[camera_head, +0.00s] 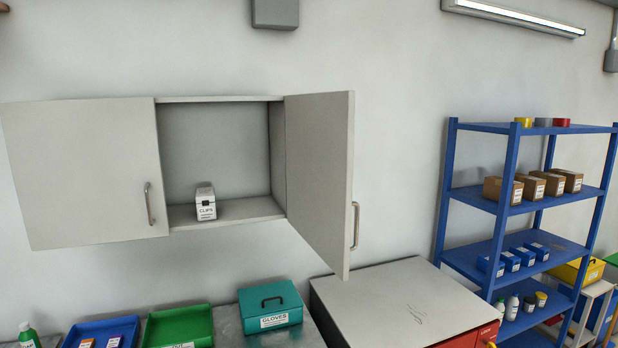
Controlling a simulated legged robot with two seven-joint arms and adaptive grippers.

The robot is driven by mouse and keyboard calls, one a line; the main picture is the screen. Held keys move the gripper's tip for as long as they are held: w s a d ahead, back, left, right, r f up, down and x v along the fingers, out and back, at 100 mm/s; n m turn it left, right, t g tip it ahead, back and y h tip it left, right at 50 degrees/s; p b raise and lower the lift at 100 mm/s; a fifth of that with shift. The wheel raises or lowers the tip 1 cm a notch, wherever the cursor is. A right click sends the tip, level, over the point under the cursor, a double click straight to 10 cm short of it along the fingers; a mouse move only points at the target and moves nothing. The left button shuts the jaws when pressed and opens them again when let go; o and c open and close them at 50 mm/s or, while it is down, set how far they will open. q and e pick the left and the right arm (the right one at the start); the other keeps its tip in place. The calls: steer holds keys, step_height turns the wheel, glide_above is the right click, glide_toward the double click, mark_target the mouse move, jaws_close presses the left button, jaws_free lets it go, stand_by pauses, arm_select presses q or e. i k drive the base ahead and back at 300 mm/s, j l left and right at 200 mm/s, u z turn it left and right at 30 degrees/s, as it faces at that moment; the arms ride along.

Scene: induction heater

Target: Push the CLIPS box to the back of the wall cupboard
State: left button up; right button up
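The CLIPS box (205,203) is a small white box with a dark latch and a printed label. It stands upright on the bottom board of the wall cupboard (225,212), left of the middle and near the front edge, with bare board to its right. The cupboard's right door (318,180) is swung open toward me, and its left door (85,175) looks shut. The back panel of the cupboard shows above the box. Neither of my grippers is in the head view.
Below the cupboard, a bench holds a teal GLOVES case (270,307), a green tray (178,328) and a blue tray (100,334). A white-topped cabinet (405,300) stands under the open door. A blue shelf rack (520,205) with boxes and bottles stands at the right.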

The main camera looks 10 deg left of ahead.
mark_target(205, 197)
steer(key=l+u, duration=0.2)
steer(key=u, duration=0.15)
steer(key=i+l+u, duration=0.1)
steer(key=l+u, duration=0.35)
steer(key=u, duration=0.2)
